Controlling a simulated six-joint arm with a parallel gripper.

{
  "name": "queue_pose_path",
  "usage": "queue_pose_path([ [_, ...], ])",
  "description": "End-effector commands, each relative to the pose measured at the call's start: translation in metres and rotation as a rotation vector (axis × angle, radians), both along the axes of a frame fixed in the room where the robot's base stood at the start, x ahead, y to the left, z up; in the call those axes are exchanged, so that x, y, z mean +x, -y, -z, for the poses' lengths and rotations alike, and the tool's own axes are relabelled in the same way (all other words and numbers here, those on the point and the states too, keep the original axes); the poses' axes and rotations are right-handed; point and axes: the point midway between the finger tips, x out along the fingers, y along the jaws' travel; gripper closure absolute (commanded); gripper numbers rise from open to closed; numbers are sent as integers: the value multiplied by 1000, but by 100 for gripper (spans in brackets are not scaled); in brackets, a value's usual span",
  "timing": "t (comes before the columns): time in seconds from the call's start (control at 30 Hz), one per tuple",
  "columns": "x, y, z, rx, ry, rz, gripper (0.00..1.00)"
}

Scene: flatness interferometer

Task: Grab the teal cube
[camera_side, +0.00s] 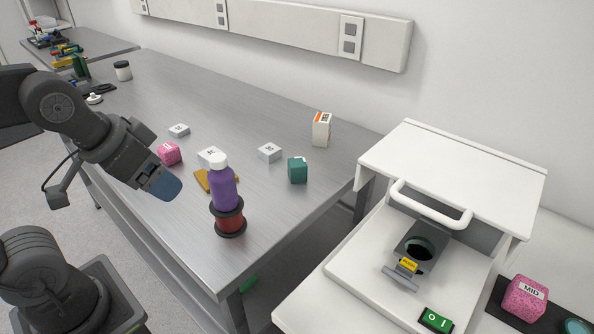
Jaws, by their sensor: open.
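The teal cube (297,170) sits on the steel table near its right edge, to the right of a white cube. My gripper (166,188) is at the left, over the front side of the table. It is open, and it is well apart from the teal cube. Nothing shows between its fingers, though the fingertips are partly hidden by their angle.
A purple bottle (222,187) stands on a red spool (230,222) between my gripper and the teal cube. White cubes (269,152), a pink cube (170,153) and a mustard piece (203,179) lie nearby. A white box (321,129) stands behind. A white instrument (450,180) is at right.

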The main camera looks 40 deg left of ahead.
Motion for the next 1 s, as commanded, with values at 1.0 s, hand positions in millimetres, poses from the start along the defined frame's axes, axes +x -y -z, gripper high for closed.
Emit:
queue_pose_path([
  [1.0,146,-2,-49,339,-195,826,23],
])
